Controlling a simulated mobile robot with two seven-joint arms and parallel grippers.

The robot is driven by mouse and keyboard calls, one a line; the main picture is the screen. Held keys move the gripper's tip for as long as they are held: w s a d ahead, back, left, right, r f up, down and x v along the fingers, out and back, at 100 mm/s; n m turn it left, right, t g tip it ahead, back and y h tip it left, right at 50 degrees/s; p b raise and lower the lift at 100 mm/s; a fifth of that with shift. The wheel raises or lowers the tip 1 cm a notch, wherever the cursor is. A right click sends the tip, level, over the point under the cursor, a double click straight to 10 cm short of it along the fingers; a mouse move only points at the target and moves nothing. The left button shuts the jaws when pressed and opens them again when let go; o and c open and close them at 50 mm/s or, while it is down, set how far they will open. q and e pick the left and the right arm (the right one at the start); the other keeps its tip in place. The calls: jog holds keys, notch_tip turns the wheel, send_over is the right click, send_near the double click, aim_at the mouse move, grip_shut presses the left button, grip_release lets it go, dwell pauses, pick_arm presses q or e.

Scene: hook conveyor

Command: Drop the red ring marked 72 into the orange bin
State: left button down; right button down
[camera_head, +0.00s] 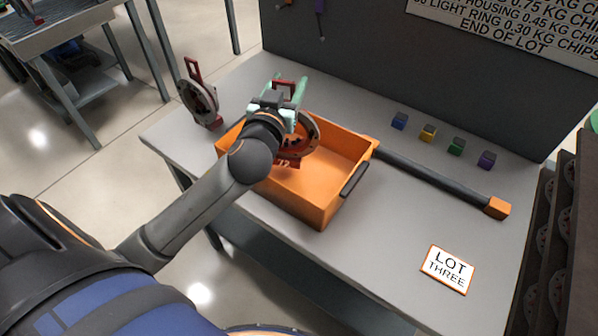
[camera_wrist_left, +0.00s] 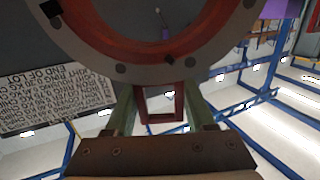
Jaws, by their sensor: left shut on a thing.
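The orange bin (camera_head: 312,212) stands on the grey table, with a dark handle on its right side. My left gripper (camera_head: 284,92) has pale green fingers and is over the bin's far left part. It is shut on the red handle loop of a red and grey ring (camera_head: 303,140). The ring hangs over the bin, partly hidden by my wrist; I cannot tell whether it touches the bin. In the left wrist view the ring (camera_wrist_left: 152,72) fills the top, its red loop between the fingers (camera_wrist_left: 160,104). My right gripper is not in view.
A second ring with a red handle (camera_head: 200,98) stands upright left of the bin. Small coloured cubes (camera_head: 428,133) line the back right. A dark bar with an orange end (camera_head: 440,182) lies right of the bin. A LOT THREE card (camera_head: 447,269) lies front right.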

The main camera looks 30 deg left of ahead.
pick_arm(q)
jog(key=shift+f+b, duration=0.4)
jog(key=shift+f, duration=0.25)
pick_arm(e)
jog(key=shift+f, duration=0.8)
pick_arm(q)
jog(key=c, duration=0.5)
grip_release()
jog(key=o, duration=0.3)
jog(key=shift+o, duration=0.2)
jog(key=p+v, duration=0.3)
jog(key=v, duration=0.9)
jog(key=shift+s, duration=0.25)
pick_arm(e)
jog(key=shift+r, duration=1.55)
